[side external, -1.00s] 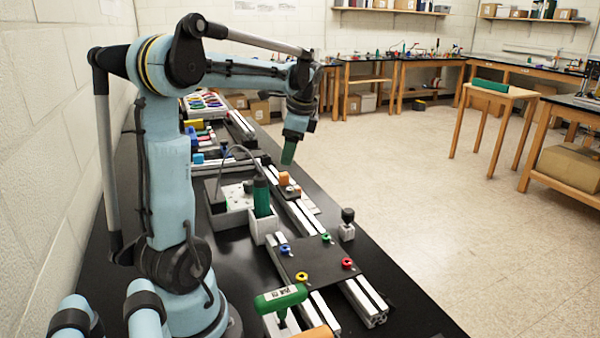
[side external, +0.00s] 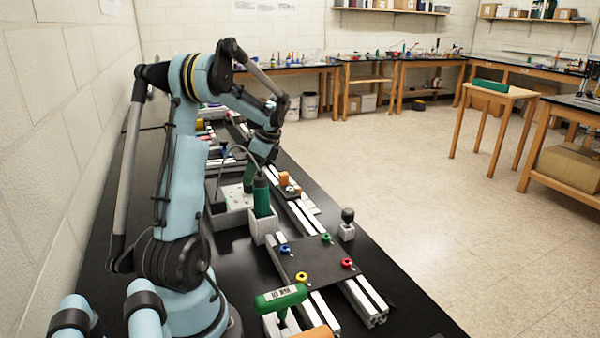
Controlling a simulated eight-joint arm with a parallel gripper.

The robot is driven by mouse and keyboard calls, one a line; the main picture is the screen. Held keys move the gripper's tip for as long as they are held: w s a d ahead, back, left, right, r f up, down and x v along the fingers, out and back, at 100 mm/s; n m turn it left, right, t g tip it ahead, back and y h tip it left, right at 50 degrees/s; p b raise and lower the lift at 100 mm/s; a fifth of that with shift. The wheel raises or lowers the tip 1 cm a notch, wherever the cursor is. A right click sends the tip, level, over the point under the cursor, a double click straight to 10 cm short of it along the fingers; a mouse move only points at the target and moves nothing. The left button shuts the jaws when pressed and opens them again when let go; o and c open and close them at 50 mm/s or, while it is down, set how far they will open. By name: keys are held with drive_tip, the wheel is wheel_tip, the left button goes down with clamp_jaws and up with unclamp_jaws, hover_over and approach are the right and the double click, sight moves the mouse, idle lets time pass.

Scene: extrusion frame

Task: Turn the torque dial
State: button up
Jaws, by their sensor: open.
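No part is clearly marked as the torque dial, and I cannot tell which one it is. A dark-topped green tool (side external: 262,200) stands upright in a white holder (side external: 263,229). A small black knob (side external: 348,215) sits on a light block to the right of the rails. My gripper (side external: 262,152) is at the end of the bent-down arm, above and behind the green tool in the picture. Its fingers are small and partly hidden, and I see nothing held. Whether it touches anything below it cannot be told from this view.
A black plate (side external: 308,262) with coloured rings lies across aluminium rails (side external: 365,302). A green T-handled tool (side external: 280,297) stands at the front. An orange-topped part (side external: 284,178) sits on the rails.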

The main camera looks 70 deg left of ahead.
drive_tip(key=shift+x, duration=1.5)
drive_tip(key=c, duration=1)
drive_tip(key=shift+c, duration=0.2)
